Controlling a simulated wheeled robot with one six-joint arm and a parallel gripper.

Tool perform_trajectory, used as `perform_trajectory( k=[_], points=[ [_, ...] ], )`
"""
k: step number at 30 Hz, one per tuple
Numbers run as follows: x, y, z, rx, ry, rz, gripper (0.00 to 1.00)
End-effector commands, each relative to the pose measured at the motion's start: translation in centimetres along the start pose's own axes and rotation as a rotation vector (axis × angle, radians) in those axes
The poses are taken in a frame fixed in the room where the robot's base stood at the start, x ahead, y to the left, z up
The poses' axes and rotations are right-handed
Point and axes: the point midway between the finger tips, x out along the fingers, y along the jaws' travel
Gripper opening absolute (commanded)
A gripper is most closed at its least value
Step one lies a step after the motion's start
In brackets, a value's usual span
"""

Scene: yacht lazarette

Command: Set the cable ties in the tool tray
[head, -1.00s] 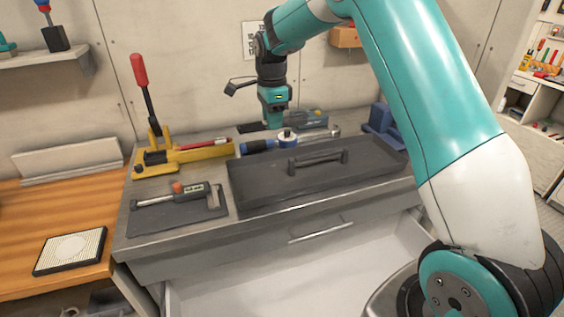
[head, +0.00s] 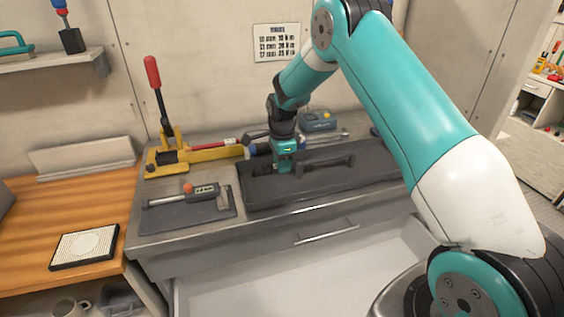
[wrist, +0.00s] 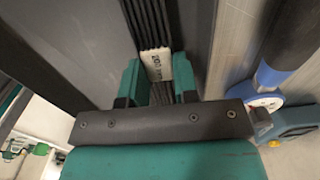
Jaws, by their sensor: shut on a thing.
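The tool tray (head: 312,188) is a long dark grey tray with a raised handle bar, on the grey bench top. My gripper (head: 283,170) is low over the tray's left part, left of the handle. In the wrist view my gripper (wrist: 161,92) is shut on the cable ties (wrist: 147,22), a black bundle with a pale printed band. The bundle extends away from the jaws over the dark grey tray surface (wrist: 85,40). Whether it touches the tray floor I cannot tell. In the head view the ties are hard to make out against the dark tray.
A yellow tool with a red-tipped lever (head: 160,115) stands left of the tray. A measuring tool lies on a dark mat (head: 188,218) at front left. A blue-handled tool (wrist: 285,45) lies close beside the tray. A blue-grey device (head: 318,121) is behind. An open drawer (head: 300,270) is below.

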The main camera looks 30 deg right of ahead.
Motion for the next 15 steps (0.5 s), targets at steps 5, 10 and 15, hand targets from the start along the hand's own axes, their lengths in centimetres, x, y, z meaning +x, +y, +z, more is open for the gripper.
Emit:
perform_trajectory(
  k=[5, 10, 15],
  points=[
    [0.30, 0.00, 0.00, 0.000, 0.000, 0.000, 0.32],
    [0.24, 0.01, 0.00, 0.000, 0.000, 0.000, 0.38],
    [-0.05, 0.00, 0.01, 0.000, 0.000, 0.000, 0.38]
  ],
)
